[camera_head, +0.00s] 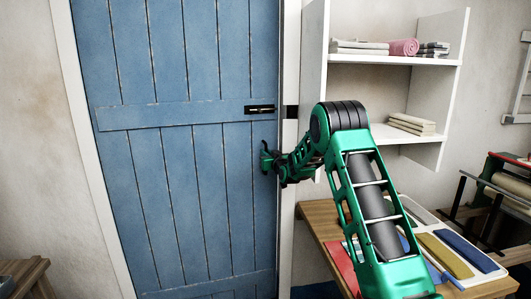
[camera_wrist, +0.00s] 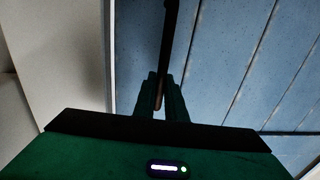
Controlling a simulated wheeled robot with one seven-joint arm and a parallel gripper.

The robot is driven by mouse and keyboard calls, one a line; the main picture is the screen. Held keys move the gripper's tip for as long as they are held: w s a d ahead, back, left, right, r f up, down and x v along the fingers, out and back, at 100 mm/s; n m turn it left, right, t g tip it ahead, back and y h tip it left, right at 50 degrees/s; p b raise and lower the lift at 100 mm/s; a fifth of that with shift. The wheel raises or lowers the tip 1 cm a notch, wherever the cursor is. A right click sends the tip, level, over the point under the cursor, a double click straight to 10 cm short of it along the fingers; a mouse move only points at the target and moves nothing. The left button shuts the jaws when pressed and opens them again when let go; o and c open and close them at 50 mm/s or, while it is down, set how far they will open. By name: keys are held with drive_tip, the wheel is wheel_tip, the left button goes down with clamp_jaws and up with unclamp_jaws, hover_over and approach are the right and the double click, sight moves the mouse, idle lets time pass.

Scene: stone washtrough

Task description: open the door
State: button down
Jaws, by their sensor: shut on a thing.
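The blue plank door (camera_head: 180,180) fills the left half of the head view and stands in its frame; I see no clear gap at its right edge. A black latch (camera_head: 260,109) sits on its cross board near that edge. My gripper (camera_head: 267,158) is at the door's right edge, below the latch. In the wrist view my gripper (camera_wrist: 160,97) is shut on a dark, slim door handle (camera_wrist: 170,40), which runs upward between the fingers in front of the blue planks. In the head view the gripper hides the held part.
A white shelf unit (camera_head: 452,60) with folded cloths and a pink roll (camera_head: 403,47) hangs right of the door. A wooden table (camera_head: 322,220) with coloured cloths stands below it, under my arm. A wooden stool (camera_head: 25,275) stands at the lower left.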

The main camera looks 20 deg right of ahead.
drive_tip(key=c, duration=1.8)
unclamp_jaws()
drive_tip(key=shift+w, duration=0.2)
drive_tip(key=s, duration=1.1)
drive_tip(key=shift+r, duration=0.1)
